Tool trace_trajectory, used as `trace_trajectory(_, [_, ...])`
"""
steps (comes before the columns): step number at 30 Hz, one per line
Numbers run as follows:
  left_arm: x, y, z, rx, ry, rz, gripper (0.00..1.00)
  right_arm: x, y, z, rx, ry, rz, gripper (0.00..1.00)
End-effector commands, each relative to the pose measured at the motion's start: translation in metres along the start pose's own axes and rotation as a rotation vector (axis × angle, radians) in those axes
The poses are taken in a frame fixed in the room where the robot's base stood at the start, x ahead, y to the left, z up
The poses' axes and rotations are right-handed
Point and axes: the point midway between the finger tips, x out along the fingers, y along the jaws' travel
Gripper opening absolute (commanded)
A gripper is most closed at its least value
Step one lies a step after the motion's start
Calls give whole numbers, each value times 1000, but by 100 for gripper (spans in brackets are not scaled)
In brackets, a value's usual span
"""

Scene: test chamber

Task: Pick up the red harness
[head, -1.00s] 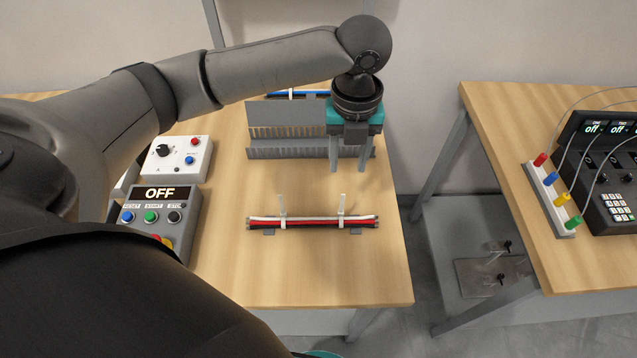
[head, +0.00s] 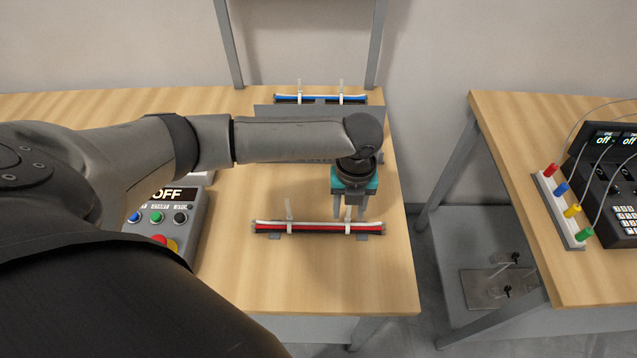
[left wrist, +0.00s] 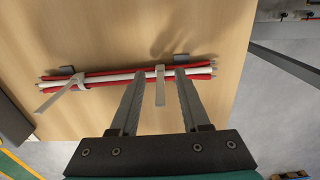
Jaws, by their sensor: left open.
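In the left wrist view the red harness (left wrist: 108,78) runs across the upper part. My left gripper (head: 349,213) is open, fingers pointing down, close behind the harness's right part in the head view. In the left wrist view the open fingers (left wrist: 158,78) appear on either side of the right tie and reach the harness's image. I cannot tell whether they touch it. My right gripper is not in view.
A blue harness (head: 320,98) lies behind a grey slotted rack (head: 290,115) at the back. A control box (head: 168,220) showing OFF stands left, partly hidden by my arm. A second table (head: 510,160) stands right across a gap. The table front is clear.

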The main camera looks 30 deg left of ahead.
Motion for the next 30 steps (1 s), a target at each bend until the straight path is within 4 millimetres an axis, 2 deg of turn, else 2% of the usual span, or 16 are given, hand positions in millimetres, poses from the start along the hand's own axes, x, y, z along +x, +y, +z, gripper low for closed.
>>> trace_trajectory(6, [1, 0, 0, 0, 0, 0, 46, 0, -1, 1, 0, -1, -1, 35])
trace_trajectory(18, [0, 0, 0, 0, 0, 0, 1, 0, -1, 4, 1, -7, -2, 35])
trace_trajectory(30, [0, 0, 0, -1, 0, 1, 0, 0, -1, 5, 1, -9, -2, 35])
